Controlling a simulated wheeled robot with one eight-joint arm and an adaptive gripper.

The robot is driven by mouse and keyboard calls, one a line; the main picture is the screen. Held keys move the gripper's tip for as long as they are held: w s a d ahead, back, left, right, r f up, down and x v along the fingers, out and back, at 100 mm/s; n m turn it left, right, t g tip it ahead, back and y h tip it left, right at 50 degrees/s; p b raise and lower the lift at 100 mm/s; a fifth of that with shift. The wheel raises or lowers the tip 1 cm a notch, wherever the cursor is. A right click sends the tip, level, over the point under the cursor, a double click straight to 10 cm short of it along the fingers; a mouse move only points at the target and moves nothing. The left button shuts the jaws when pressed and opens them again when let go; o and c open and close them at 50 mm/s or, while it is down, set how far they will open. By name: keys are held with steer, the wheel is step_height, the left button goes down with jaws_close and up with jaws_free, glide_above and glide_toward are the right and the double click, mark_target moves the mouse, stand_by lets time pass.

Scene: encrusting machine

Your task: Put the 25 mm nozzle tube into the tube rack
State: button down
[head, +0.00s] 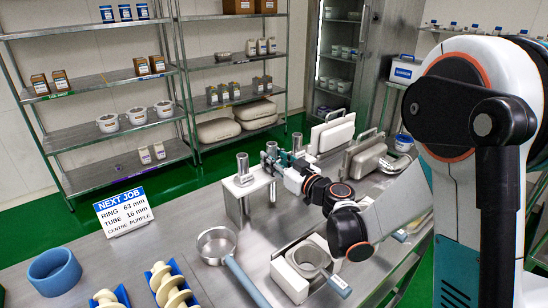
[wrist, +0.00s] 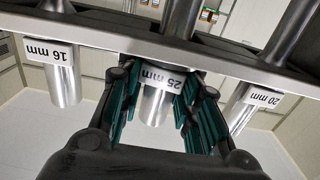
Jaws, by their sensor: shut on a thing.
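The tube rack (head: 243,187) is a pale plate on metal legs on the steel table. In the wrist view its edge (wrist: 225,65) runs across the picture, upside down, with labels 16 mm, 25 mm and 20 mm. The steel 25 mm nozzle tube (wrist: 154,108) is at the middle label, in line with the rack's middle place. My gripper (wrist: 160,95) is shut on it, a teal-padded finger on each side. In the head view my gripper (head: 271,160) is at the rack and mostly hides this tube. I cannot tell how deep the tube sits.
The 16 mm tube (wrist: 66,86) and 20 mm tube (wrist: 240,108) flank my fingers closely. A long-handled pan (head: 216,246), a white block with a metal cup (head: 311,257), a blue ring (head: 54,271) and a job sign (head: 124,212) stand nearby. Metal housings (head: 364,155) stand behind.

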steer(key=c, duration=0.9)
jaws_free()
steer(key=shift+o, duration=0.2)
steer(key=shift+s+d, duration=0.1)
steer(key=shift+s, duration=0.05)
steer(key=v, duration=0.7)
stand_by(0.5)
steer(key=shift+s, duration=0.1)
